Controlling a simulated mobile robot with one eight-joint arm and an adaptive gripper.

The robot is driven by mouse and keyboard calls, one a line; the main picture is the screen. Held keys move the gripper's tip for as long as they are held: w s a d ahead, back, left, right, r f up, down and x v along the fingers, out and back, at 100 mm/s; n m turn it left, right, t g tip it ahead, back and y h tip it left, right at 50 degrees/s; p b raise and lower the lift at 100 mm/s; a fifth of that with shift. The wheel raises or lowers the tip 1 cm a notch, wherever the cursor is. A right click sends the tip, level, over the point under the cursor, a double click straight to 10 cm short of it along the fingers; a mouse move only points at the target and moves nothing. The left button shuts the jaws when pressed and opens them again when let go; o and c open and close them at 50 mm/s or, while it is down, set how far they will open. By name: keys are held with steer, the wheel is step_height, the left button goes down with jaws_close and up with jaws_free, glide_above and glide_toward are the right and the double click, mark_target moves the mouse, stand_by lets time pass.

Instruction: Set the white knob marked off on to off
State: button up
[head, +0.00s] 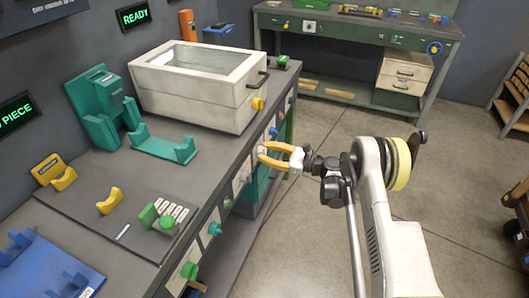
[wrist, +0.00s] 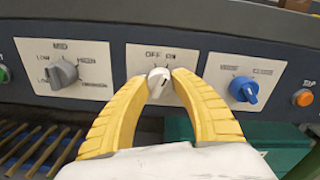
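The white knob (wrist: 157,83) sits on a light plate (wrist: 134,60) marked OFF at the upper left and ON at the upper right, seen in the wrist view. A dark mark on the knob leans to the upper right, toward ON. My gripper (wrist: 159,78) has two curved yellow fingers, with their tips against the knob's left and right sides. They look shut on it, and they cover part of its lower edge. In the head view my gripper (head: 261,154) reaches the bench's front panel from the right, and the knob there is mostly hidden by the fingers.
In the wrist view a grey knob (wrist: 62,74) marked LOW, MID and HIGH is to the left. A blue knob (wrist: 243,90) and an orange button (wrist: 303,98) are to the right. In the head view a white lidded box (head: 190,95) stands on the bench; the floor (head: 320,240) is clear.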

steer(key=shift+n, duration=0.4)
jaws_close()
steer(key=n, duration=0.8)
stand_by(0.4)
steer(key=o, duration=1.1)
jaws_free()
